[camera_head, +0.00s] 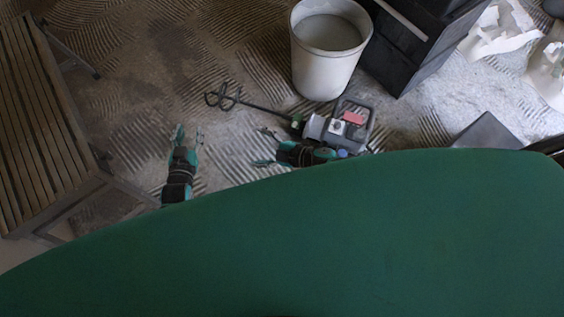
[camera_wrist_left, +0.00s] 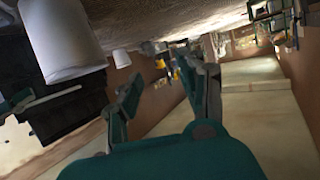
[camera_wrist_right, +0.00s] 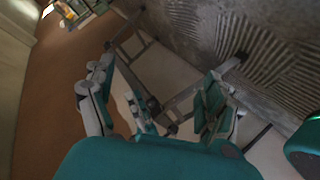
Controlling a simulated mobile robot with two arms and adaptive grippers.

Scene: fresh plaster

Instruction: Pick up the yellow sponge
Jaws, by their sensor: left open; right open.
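I cannot make out a yellow sponge for certain in any view. A small yellow patch (camera_wrist_left: 177,74) shows far off beyond my left gripper's fingers in the left wrist view, too small to identify. My left gripper (camera_head: 189,132) is open and empty, between the slatted bench and the mixer in the head view; its spread fingers also show in the left wrist view (camera_wrist_left: 163,72). My right gripper (camera_head: 267,147) is open and empty, pointing left just below the mixer's paddle shaft; its fingers show apart in the right wrist view (camera_wrist_right: 165,78).
A grey power mixer (camera_head: 340,125) with a wire paddle appears beside my right gripper. A white bucket (camera_head: 318,72) and a black case (camera_head: 405,45) stand behind. A wooden slatted bench (camera_head: 35,115) is at left. White crumpled sheeting (camera_head: 500,32) lies at right. Ridged floor between is clear.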

